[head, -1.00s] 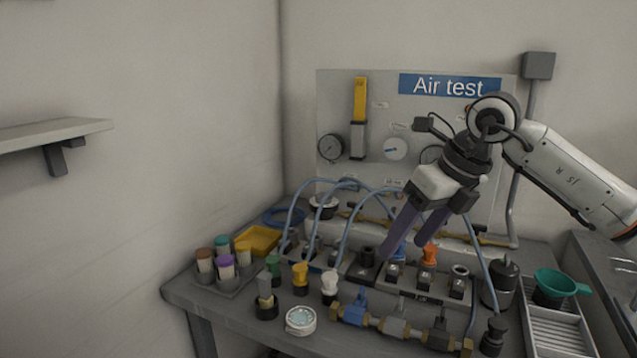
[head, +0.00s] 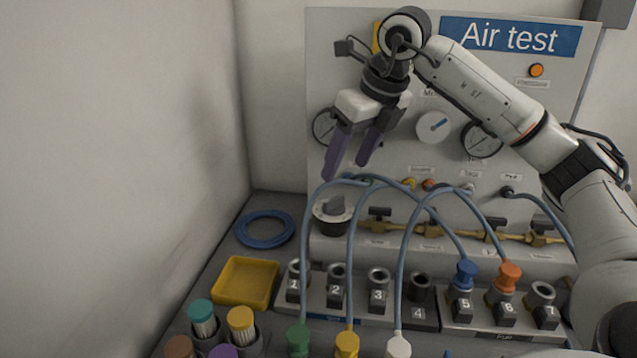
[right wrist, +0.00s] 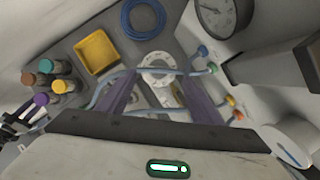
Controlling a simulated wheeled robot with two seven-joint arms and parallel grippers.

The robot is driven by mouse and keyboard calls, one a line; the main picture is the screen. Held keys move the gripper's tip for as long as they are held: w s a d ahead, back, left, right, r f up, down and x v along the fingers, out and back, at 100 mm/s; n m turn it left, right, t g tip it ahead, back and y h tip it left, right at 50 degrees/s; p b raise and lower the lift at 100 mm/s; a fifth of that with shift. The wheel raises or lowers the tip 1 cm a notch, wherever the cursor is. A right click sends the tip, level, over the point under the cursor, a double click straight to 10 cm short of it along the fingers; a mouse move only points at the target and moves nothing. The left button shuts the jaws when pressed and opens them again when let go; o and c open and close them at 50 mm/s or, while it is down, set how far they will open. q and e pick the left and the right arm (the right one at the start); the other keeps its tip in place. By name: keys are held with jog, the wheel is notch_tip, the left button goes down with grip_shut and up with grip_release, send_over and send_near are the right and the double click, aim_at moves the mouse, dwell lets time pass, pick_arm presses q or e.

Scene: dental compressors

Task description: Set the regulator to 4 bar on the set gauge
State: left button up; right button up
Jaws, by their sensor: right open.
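A gauge (head: 324,127) sits on the panel, partly hidden behind my right gripper. Another gauge (head: 482,139) is partly covered by my right arm. I cannot tell which is the set gauge or read either needle. My left gripper is not in view.
Blue hoses (head: 351,250) arch in front of the knob to numbered sockets. A yellow tray (head: 246,283), a coiled blue hose (head: 265,229) and several capped containers (head: 242,325) stand to the left. Brass valves (head: 430,229) line the right. A white dial (head: 433,126) is on the panel.

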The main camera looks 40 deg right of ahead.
aim_at(333, 198)
jog(key=x, duration=0.3)
jog(key=shift+s+f, duration=0.2)
jog(key=shift+s, duration=0.1)
jog(key=x, duration=0.5)
jog(key=shift+w, duration=0.1)
jog(key=shift+w+f, duration=0.15)
jog(key=shift+f, duration=0.2)
jog(key=shift+w, duration=0.1)
jog(key=c, duration=1.1)
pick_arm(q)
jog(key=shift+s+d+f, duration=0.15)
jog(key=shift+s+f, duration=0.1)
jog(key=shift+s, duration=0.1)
pick_arm(e)
jog(key=shift+o, duration=0.2)
